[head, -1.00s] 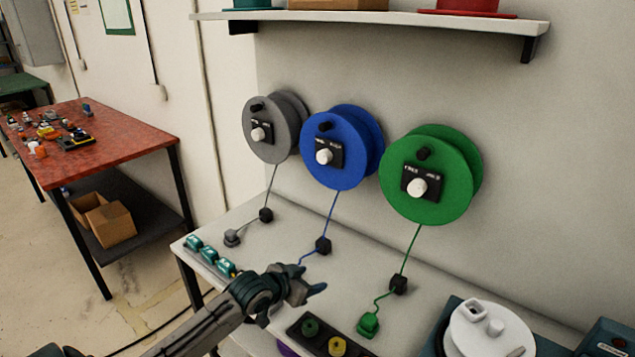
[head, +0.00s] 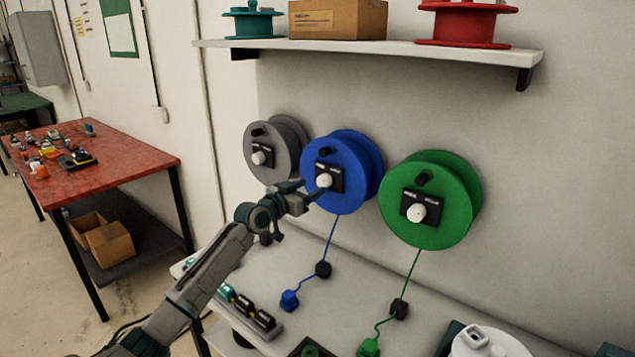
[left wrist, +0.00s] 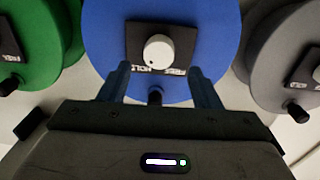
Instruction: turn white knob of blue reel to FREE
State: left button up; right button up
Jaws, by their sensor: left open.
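The blue reel (head: 352,160) is mounted on the wall between the grey and green reels. Its white knob (head: 323,180) sits on a black label plate (head: 335,175); the lettering is too small to read surely in the head view. In the left wrist view the white knob (left wrist: 158,50) is just beyond and between the fingertips, with FREE and another word on the plate (left wrist: 135,45). My left gripper (head: 312,190) is open in front of the blue reel, its fingers (left wrist: 160,85) pointing at the plate. The knob appears ungripped. My right gripper is not in view.
The grey reel (head: 271,146) and green reel (head: 440,200), with similar knobs, hang close on either side. A shelf (head: 400,48) with reels and a box is above. The bench (head: 290,265) below holds cord ends and small teal and dark blocks.

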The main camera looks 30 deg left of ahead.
aim_at(321, 181)
pick_arm(q)
jog(key=shift+w+d+p, duration=0.15)
jog(key=shift+w+p, duration=0.05)
jog(key=shift+w, duration=0.85)
jog(key=shift+w+d+p, duration=0.15)
jog(key=shift+w, duration=0.85)
jog(key=shift+c, duration=0.2)
jog(key=c, duration=1)
